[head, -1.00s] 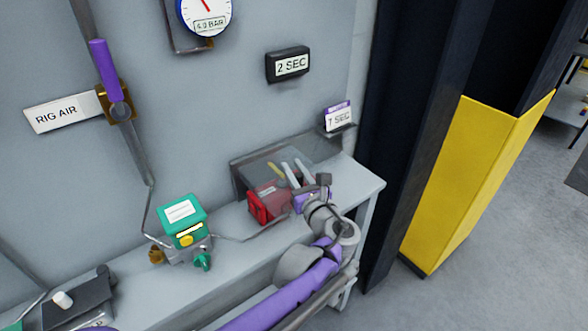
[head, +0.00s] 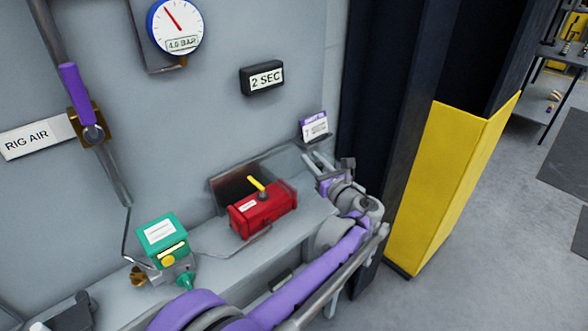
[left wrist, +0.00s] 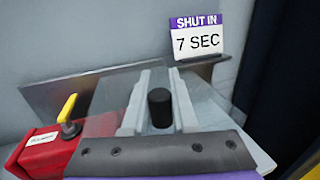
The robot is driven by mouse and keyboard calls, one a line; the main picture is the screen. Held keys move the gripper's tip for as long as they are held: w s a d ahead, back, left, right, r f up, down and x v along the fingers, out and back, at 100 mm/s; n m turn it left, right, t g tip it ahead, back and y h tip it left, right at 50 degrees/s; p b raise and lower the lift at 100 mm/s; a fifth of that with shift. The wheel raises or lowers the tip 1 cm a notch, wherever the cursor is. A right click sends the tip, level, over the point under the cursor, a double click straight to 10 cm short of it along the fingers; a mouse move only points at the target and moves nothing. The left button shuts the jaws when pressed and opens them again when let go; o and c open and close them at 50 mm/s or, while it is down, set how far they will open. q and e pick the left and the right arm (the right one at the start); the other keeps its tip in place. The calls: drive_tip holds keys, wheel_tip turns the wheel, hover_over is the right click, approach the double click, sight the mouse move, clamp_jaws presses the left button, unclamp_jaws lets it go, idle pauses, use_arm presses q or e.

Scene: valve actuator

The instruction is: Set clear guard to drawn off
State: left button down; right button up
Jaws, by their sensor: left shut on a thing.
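The clear guard (head: 284,168) is a see-through cover to the right of the red actuator (head: 262,210) in the head view. The actuator, with a yellow pointer on top, stands uncovered at its left part; its right end is close to the guard. In the left wrist view the guard shows as a faint clear sheet (left wrist: 205,100) around my fingers. My left gripper (head: 321,163) is shut on the guard's black knob (left wrist: 160,108), which stands between the two grey fingers in the wrist view. My right gripper is not in view.
A green box with a yellow button (head: 162,240) stands on the bench left of the actuator. A "7 SEC" card (left wrist: 197,40) sits on a small ledge behind my gripper. A dark column with a yellow guard (head: 450,185) stands close on the right.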

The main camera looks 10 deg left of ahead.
sight(323, 155)
use_arm(q)
drive_tip(key=shift+w+d, duration=0.6)
drive_tip(key=shift+w, duration=0.15)
drive_tip(key=shift+w+d, duration=0.55)
drive_tip(key=shift+w, duration=0.2)
drive_tip(key=c, duration=0.7)
unclamp_jaws()
drive_tip(key=shift+s, duration=0.1)
drive_tip(key=v, duration=1)
drive_tip(key=shift+s+d, duration=0.25)
